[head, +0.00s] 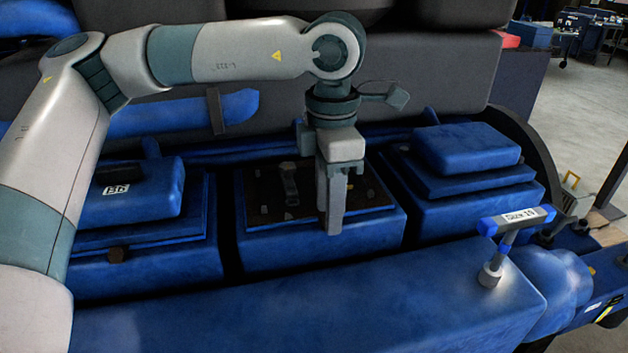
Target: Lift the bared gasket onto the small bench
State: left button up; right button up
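The bared gasket appears to be the dark, brownish flat plate (262,203) on top of the middle blue block (300,250), which has no cover on it. A small grey upright piece (289,184) stands on the plate. My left gripper (334,230) points straight down over the right part of the plate and hides some of it. Its fingers overlap from this angle, so I cannot tell whether they are open, shut or touching the gasket. My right gripper is not in view. I cannot make out the small bench for certain.
Blue covers sit on the left block (130,195) and right block (467,147), flanking the middle one. A T-shaped handle (492,275) rises from the long blue casing (300,320) in front. Dark engine bulk stands behind. Open floor (575,110) shows at far right.

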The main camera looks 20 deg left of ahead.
pick_arm(q)
jog(key=shift+f, duration=0.45)
grip_shut()
jog(key=shift+r, duration=0.1)
